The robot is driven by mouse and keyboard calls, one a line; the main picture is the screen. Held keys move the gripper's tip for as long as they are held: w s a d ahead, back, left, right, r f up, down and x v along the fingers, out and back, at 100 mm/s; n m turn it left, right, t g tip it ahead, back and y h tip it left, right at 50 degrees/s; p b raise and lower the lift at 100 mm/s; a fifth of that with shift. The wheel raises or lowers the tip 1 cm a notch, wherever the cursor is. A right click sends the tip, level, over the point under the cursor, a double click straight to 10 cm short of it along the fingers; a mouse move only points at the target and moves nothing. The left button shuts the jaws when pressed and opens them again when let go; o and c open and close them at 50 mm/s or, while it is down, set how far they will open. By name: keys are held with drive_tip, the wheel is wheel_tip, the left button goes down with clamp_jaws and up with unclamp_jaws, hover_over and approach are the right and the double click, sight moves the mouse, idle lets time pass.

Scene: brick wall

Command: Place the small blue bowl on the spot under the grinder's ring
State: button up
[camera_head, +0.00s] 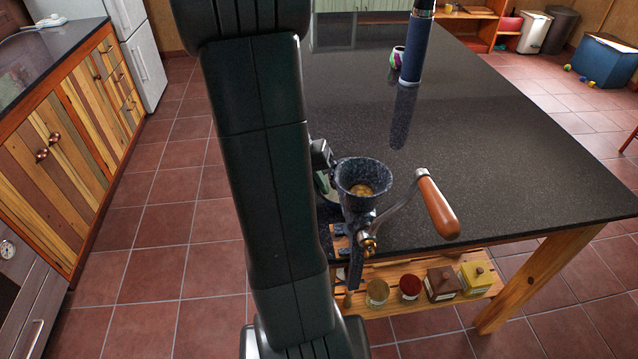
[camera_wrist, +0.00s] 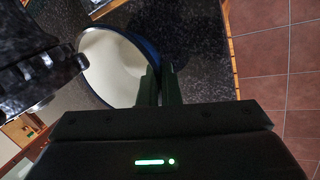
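The small blue bowl (camera_wrist: 108,62), white inside with a blue rim, shows in the wrist view. One finger of my gripper (camera_wrist: 159,85) is inside it and the other outside, with the rim pinched between them. In the head view only a pale part of the bowl (camera_head: 324,186) shows, left of the grinder and partly behind my arm. The grinder (camera_head: 363,180) is dark speckled, with a hopper holding yellowish grain, and stands at the counter's near edge. It also shows in the wrist view (camera_wrist: 40,70), close to the bowl's left. The spot under its ring is not clearly visible.
The grinder's crank with an orange wooden handle (camera_head: 438,208) sticks out to the right. A blue bottle (camera_head: 416,48) and a colourful cup (camera_head: 397,57) stand far back on the dark counter (camera_head: 500,150). Several jars sit on the shelf below. The counter's middle right is clear.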

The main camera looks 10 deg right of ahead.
drive_tip(key=o, duration=0.4)
drive_tip(key=shift+r, duration=0.1)
drive_tip(key=v, duration=1.2)
